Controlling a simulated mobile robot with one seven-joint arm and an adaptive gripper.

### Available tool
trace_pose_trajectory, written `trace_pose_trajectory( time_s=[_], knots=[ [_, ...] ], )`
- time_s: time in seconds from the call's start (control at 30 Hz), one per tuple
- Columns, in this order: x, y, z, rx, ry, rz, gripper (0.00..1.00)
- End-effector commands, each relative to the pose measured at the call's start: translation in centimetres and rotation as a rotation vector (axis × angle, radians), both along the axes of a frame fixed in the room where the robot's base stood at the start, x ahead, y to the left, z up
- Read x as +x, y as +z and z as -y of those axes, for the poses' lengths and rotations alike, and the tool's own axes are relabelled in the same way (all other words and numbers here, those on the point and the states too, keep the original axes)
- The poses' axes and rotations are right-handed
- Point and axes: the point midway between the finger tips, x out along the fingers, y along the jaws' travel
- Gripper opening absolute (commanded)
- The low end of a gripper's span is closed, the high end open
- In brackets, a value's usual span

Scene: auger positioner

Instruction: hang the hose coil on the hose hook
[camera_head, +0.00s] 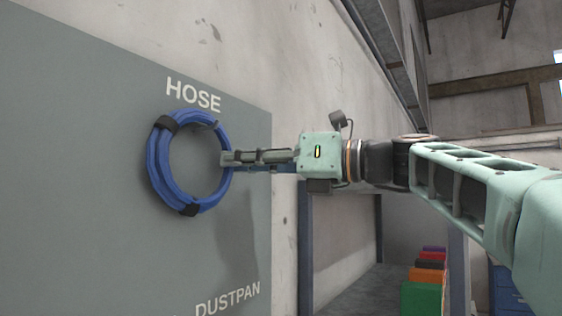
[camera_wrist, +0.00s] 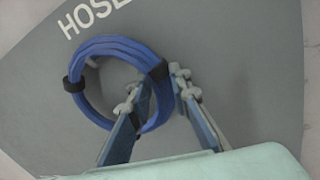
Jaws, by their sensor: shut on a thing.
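The blue hose coil (camera_head: 158,165) is held upright against the grey board, below the word HOSE, with black straps at its top left and bottom. My gripper (camera_head: 226,160) reaches in from the right and is shut on the coil's right side. In the wrist view the coil (camera_wrist: 90,99) shows beyond the fingers, and my gripper (camera_wrist: 158,88) has a finger on either side of the hose strand. The hose hook is hard to make out; a small dark spot shows at the coil's upper inner edge in the head view. I cannot tell whether the coil rests on it.
The grey board (camera_head: 80,120) stands on the concrete wall, with the word DUSTPAN lower down. Several coloured bins (camera_head: 425,285) stand at the lower right, away from the coil. The space in front of the board looks clear.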

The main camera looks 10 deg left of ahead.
Motion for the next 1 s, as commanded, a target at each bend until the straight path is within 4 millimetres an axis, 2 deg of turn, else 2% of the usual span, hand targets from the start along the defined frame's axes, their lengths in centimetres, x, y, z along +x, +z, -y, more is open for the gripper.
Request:
trace_pose_trajectory(
  time_s=[0.27, 0.3, 0.5, 0.83, 1.0],
  knots=[
    [-0.1, 0.2, 0.0, 0.003, 0.001, 0.001, 0.0],
    [-0.1, 0.2, 0.0, 0.003, 0.001, 0.001, 0.19],
    [-0.1, 0.1, 0.0, 0.002, 0.001, 0.001, 0.39],
    [0.0, -0.1, 0.2, -0.002, 0.0, 0.0, 0.39],
    [-0.3, -0.1, 2.0, -0.002, -0.004, 0.0, 0.39]
  ],
)
